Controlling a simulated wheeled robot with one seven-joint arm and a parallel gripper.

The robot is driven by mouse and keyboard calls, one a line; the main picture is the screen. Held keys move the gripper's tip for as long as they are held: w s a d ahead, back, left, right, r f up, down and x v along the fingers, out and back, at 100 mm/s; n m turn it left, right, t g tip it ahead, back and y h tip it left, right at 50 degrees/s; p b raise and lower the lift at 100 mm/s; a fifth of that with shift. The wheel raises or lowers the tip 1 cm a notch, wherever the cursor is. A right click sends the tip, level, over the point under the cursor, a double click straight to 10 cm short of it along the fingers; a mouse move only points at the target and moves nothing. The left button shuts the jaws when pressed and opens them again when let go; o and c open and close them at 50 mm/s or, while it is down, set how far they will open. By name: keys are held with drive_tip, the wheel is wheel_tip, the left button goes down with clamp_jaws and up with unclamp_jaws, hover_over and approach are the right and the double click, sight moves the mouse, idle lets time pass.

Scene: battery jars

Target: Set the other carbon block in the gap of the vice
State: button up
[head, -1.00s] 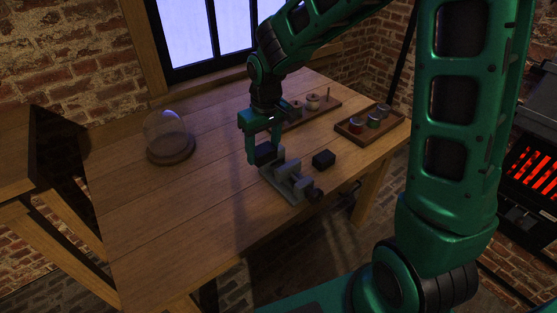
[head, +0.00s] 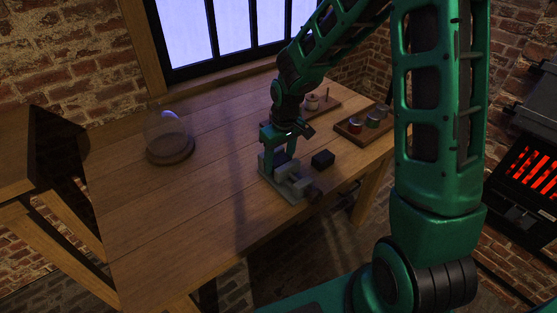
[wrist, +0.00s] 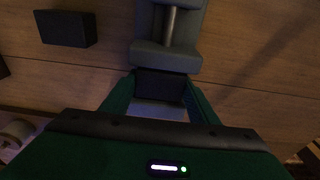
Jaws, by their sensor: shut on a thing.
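My gripper (head: 279,156) is over the grey vice (head: 297,187) on the wooden table. In the wrist view the gripper (wrist: 160,86) is shut on a dark carbon block (wrist: 160,88), with a finger on each side. The held block lines up between the vice's near jaw (wrist: 158,110) and the jaw with the screw (wrist: 165,58); I cannot tell how deep it sits. In the head view the fingers and vice hide it. A second dark block (head: 323,159) lies on the table beside the vice; it also shows in the wrist view (wrist: 65,28).
A glass dome on a round base (head: 171,151) stands at the left. A wooden tray with jars (head: 345,129) is at the right. A wooden board with small parts (head: 328,107) lies at the back. The table's front left is clear.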

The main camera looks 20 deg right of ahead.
sight(282, 162)
drive_tip(key=o, duration=1.3)
wheel_tip(282, 162, up, 12)
drive_tip(key=s, duration=0.1)
drive_tip(key=s+d+r+m+h, duration=0.1)
drive_tip(key=s+d+r+m, duration=0.1)
drive_tip(key=s+d, duration=0.45)
drive_tip(key=s+d+r+m, duration=0.3)
drive_tip(key=s+d, duration=0.3)
drive_tip(key=s, duration=0.1)
drive_tip(key=s+d+m, duration=0.2)
drive_tip(key=s, duration=0.6)
drive_tip(key=s+d+m+g, duration=0.1)
drive_tip(key=s+d+m, duration=0.2)
drive_tip(key=s, duration=0.6)
drive_tip(key=shift+f+y, duration=0.2)
drive_tip(key=shift+y, duration=0.2)
